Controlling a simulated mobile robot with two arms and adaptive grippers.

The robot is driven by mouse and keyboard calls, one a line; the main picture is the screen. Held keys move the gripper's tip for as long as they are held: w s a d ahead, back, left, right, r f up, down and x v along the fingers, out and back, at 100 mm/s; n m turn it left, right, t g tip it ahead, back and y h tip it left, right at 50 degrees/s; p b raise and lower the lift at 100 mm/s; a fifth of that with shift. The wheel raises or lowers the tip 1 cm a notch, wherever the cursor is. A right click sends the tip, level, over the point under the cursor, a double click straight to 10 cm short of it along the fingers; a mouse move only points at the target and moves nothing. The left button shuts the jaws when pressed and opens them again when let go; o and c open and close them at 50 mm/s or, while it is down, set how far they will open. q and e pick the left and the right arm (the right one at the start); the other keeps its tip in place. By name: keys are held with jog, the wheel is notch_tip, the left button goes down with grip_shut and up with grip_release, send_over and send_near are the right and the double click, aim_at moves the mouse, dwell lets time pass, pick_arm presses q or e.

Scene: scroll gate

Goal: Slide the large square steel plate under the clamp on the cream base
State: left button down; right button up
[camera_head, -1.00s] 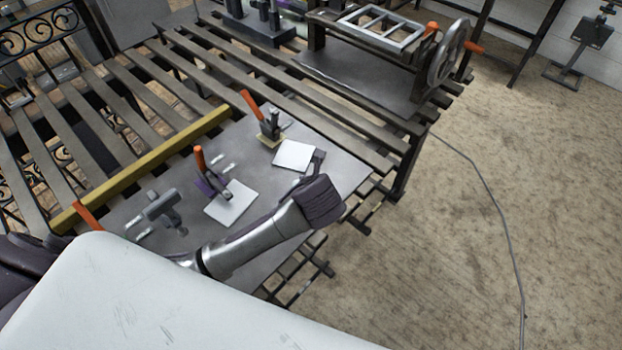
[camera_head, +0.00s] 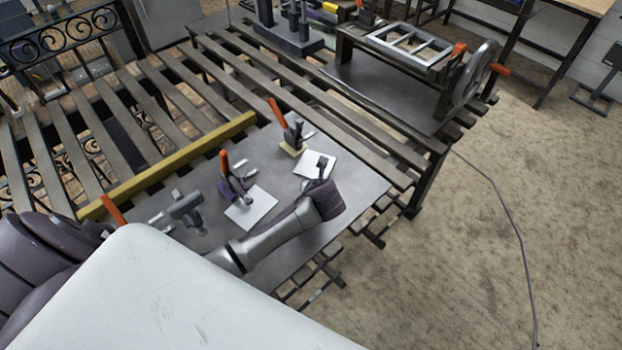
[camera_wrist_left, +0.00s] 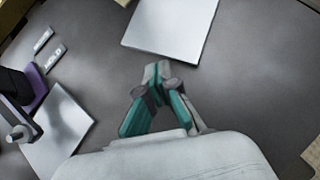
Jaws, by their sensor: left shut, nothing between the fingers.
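A pale square steel plate (camera_head: 309,166) lies flat on the grey table, close to the clamp with the orange handle (camera_head: 274,110) on the cream base (camera_head: 291,150). It also shows at the top of the left wrist view (camera_wrist_left: 168,24). Another pale plate (camera_head: 252,208) lies by the clamp on the purple base (camera_head: 229,192); this plate is at the left of the wrist view (camera_wrist_left: 58,128). I cannot tell surely which plate is larger. My left gripper (camera_head: 322,162) is shut and empty, its tips (camera_wrist_left: 157,68) close to the first plate's near edge. My right gripper is not in view.
A grey T-shaped tool or clamp (camera_head: 180,208) with an orange handle nearby stands at the table's left. A yellow bar (camera_head: 170,166) runs along the back edge. A framed device with a wheel (camera_head: 478,75) stands at the back right. Bare table lies right of the plates.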

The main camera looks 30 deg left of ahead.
aim_at(308, 175)
pick_arm(q)
jog(key=shift+w+a+f, duration=0.1)
jog(key=shift+w+a, duration=0.3)
jog(key=shift+w, duration=0.15)
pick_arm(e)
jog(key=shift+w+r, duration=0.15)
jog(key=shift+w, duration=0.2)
pick_arm(q)
jog(key=shift+w+a+r+p, duration=0.3)
jog(key=shift+w+a+p, duration=0.1)
jog(key=shift+p, duration=0.2)
jog(key=shift+w+a, duration=0.15)
jog(key=shift+w, duration=0.05)
jog(key=shift+f, duration=0.2)
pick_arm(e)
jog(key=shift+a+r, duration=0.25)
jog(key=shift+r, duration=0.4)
